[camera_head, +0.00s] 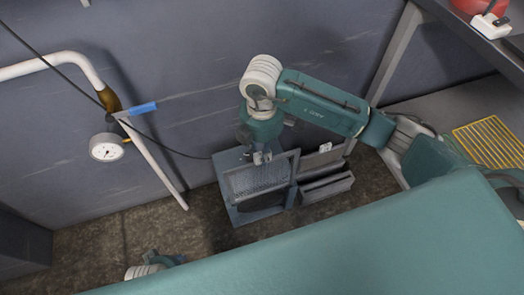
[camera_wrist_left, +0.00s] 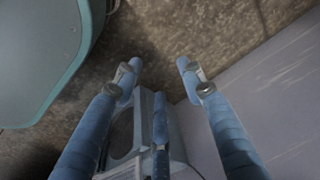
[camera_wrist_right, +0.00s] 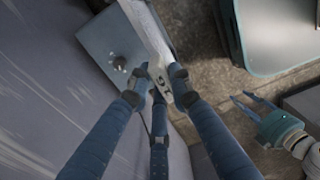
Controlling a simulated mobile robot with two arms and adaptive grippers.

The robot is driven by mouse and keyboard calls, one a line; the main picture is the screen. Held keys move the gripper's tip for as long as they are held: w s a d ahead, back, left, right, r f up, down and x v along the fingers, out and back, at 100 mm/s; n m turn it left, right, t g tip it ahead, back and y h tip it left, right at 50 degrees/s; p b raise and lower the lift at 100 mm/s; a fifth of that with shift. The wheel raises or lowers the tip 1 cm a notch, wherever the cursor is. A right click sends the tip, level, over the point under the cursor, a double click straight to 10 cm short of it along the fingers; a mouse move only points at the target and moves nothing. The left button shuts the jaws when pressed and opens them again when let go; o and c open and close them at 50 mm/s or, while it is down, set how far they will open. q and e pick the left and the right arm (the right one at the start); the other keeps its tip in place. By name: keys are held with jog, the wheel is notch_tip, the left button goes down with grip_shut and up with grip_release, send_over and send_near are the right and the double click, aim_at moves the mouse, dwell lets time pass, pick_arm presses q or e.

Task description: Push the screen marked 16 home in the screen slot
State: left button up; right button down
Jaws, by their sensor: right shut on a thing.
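A framed mesh screen (camera_head: 260,178) stands at the front of a blue-grey box unit (camera_head: 232,207) on the floor by the wall. I cannot read a number on it. My right gripper (camera_head: 261,157) is above it, shut on its upper edge. In the right wrist view the fingertips (camera_wrist_right: 157,80) pinch the screen's pale metal edge (camera_wrist_right: 148,28). The slot is hidden, so how deep the screen sits cannot be told. My left gripper (camera_wrist_left: 158,67) is open and empty, with the unit (camera_wrist_left: 176,135) below its fingers in the left wrist view.
Grey trays or bins (camera_head: 327,187) stand right of the unit. A white pipe with a gauge (camera_head: 106,147) and a blue-handled valve (camera_head: 143,108) is at the left. A bench (camera_head: 490,45) is at the upper right.

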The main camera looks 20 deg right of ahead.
pick_arm(q)
jog(key=shift+w+r+b, duration=0.15)
jog(key=shift+w+r, duration=0.05)
jog(key=shift+r, duration=0.4)
jog(key=shift+w+r+b, duration=0.15)
jog(key=shift+r, duration=0.45)
pick_arm(e)
jog(key=shift+f, duration=0.6)
pick_arm(q)
jog(key=shift+s+f, duration=0.15)
jog(key=shift+f, duration=0.45)
jog(key=shift+w+r, duration=0.15)
jog(key=shift+r, duration=0.55)
jog(key=shift+w+r, duration=0.1)
jog(key=shift+r, duration=0.55)
pick_arm(e)
jog(key=shift+f, duration=0.65)
pick_arm(q)
jog(key=shift+t, duration=0.3)
jog(key=shift+r+b, duration=1)
jog(key=shift+r, duration=1.8)
pick_arm(e)
jog(key=shift+f, duration=1.3)
